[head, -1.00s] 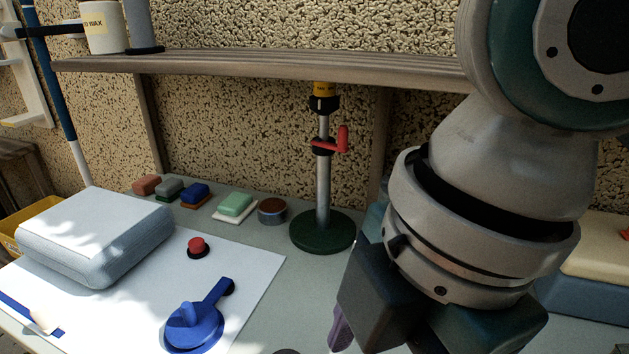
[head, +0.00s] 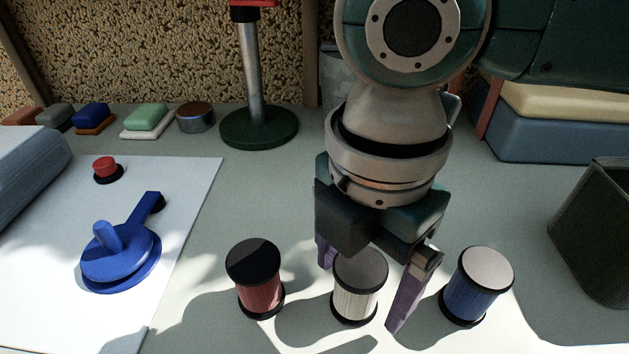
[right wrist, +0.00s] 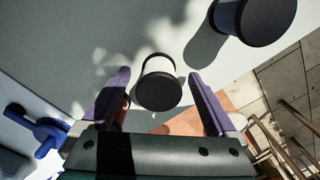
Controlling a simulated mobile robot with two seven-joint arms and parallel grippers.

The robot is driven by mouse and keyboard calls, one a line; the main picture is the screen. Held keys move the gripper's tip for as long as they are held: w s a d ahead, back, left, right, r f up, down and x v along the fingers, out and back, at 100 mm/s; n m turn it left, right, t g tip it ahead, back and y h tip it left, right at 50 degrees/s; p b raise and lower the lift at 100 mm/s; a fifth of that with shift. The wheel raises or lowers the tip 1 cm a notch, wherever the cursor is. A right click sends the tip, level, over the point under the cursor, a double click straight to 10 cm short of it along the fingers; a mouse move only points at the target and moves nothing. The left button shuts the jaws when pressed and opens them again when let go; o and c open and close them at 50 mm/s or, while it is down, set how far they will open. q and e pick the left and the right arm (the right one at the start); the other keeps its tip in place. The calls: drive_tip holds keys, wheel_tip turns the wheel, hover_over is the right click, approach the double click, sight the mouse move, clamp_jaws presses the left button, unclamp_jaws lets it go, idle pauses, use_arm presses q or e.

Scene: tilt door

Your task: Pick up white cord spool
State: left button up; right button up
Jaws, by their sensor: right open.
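The white cord spool (head: 358,292) stands upright on the workbench, with a dark flange at top and bottom. Red (head: 260,292) and blue (head: 475,290) cord spools stand to its left and right. My right gripper (head: 360,297) is open and points down, one purple finger on each side of the white spool. In the right wrist view the white spool (right wrist: 160,84) shows between and a little beyond the spread fingers of the gripper (right wrist: 159,73); I cannot tell whether they touch it. My left gripper is not in view.
A white sheet with a blue lever device (head: 120,255) and a red button (head: 106,168) lies at left. A dark green round stand (head: 258,128) with a pole is behind. A dark open bin (head: 600,230) is at right. Several small blocks line the back left.

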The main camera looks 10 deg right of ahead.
drive_tip(key=shift+f, duration=0.85)
drive_tip(key=shift+c, duration=0.3)
drive_tip(key=shift+a, duration=0.1)
drive_tip(key=c, duration=1.4)
